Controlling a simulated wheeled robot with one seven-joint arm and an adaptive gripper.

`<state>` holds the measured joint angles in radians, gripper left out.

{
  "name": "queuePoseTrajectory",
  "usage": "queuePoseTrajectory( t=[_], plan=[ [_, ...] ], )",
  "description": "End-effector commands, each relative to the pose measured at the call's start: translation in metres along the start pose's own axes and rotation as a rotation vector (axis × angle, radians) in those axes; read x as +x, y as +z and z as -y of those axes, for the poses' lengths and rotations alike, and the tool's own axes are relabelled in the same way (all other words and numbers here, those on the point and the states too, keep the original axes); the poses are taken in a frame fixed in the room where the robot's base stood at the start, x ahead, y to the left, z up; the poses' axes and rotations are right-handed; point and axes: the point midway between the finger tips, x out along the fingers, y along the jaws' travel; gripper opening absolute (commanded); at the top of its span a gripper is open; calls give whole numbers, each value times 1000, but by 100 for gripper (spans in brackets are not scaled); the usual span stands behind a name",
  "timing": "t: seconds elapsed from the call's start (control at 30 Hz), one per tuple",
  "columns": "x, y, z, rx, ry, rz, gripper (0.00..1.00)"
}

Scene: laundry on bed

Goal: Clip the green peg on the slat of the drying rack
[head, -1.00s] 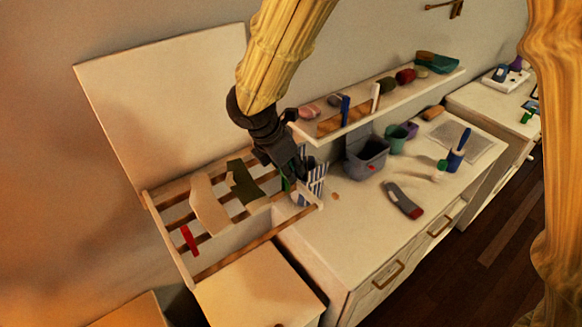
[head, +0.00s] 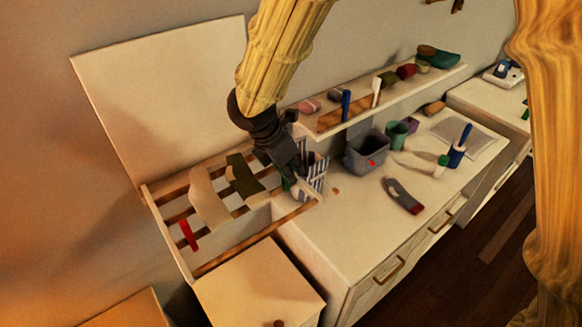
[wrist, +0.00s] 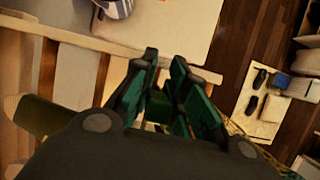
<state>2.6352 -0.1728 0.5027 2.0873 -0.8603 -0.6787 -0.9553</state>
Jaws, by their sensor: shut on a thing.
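The drying rack (head: 235,262) is on the left in the head view, with wooden slats. My gripper (head: 297,186) is low over its right end. In the wrist view my gripper (wrist: 165,82) has its dark fingers close together beside the pale end rail (wrist: 120,50) of the rack. The green peg (wrist: 158,104) shows as a small green piece between the fingers, mostly hidden by them. A bit of green also shows at the gripper in the head view. I cannot tell whether the peg touches a slat.
A beige cloth (head: 208,203) and a dark green cloth (head: 243,178) hang on the rack, with a red peg (head: 188,235) at left. A striped container (head: 317,172) stands close right of my gripper. A grey bin (head: 367,158) and brush (head: 402,196) are further right.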

Motion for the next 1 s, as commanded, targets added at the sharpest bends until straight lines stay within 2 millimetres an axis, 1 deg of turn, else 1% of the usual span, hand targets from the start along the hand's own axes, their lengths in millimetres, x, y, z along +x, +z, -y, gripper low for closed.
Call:
queuePoseTrajectory(
  t=[0.87,0.9,0.97,1.0],
  plan=[
    [16,-6,0,1,0,0,6],
    [15,-6,0,1,0,0,20],
    [15,-6,0,1,0,0,31],
    [15,-6,0,1,0,0,39]
  ],
)
